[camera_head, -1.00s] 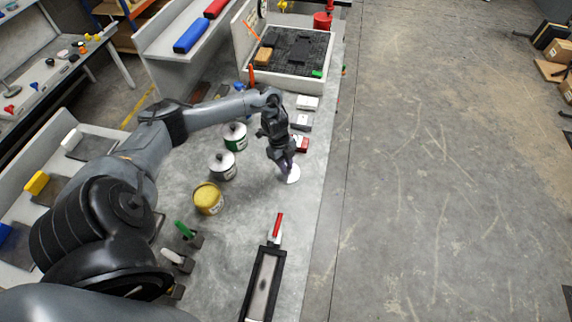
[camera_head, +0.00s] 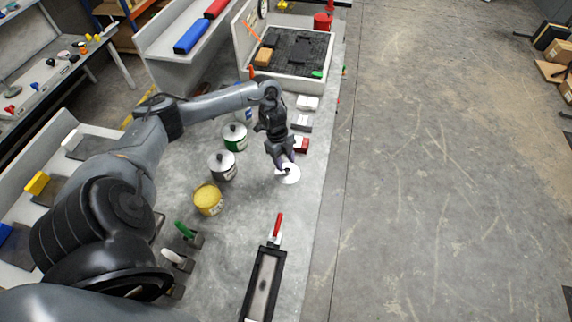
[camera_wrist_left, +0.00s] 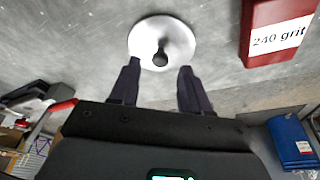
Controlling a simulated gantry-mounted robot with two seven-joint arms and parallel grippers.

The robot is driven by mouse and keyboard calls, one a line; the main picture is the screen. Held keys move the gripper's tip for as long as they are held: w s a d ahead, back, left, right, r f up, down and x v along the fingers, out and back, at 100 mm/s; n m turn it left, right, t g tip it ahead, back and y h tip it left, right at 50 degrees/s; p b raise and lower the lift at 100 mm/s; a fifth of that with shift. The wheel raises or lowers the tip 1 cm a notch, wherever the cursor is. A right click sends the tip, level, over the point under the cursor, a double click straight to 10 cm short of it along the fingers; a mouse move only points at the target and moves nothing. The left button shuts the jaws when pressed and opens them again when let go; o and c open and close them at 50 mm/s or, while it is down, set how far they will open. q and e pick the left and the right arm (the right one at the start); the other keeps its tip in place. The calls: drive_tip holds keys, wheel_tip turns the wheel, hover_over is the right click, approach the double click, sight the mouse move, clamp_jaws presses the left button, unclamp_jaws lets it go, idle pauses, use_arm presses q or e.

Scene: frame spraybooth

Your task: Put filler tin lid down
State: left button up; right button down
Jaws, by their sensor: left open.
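The filler tin lid (camera_head: 292,176) is a pale round disc with a dark knob, lying flat on the grey bench. In the left wrist view the lid (camera_wrist_left: 178,32) is just beyond my fingertips, its knob between and ahead of them. My left gripper (camera_head: 284,168) is open above the lid, with empty space between its fingers (camera_wrist_left: 158,72). An open tin with yellow contents (camera_head: 208,198) stands to the left of the lid. My right gripper is not in view.
A red "240 grit" box (camera_wrist_left: 272,30) sits close to the lid. Two lidded tins, one green-banded (camera_head: 235,138) and one grey (camera_head: 222,166), stand left of my gripper. A black tray with a red-handled tool (camera_head: 277,232) lies nearer. The bench's right edge is close.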

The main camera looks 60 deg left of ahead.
use_arm(q)
drive_tip(key=v, duration=0.9)
drive_tip(key=shift+r+p, duration=0.15)
drive_tip(key=shift+p, duration=0.2)
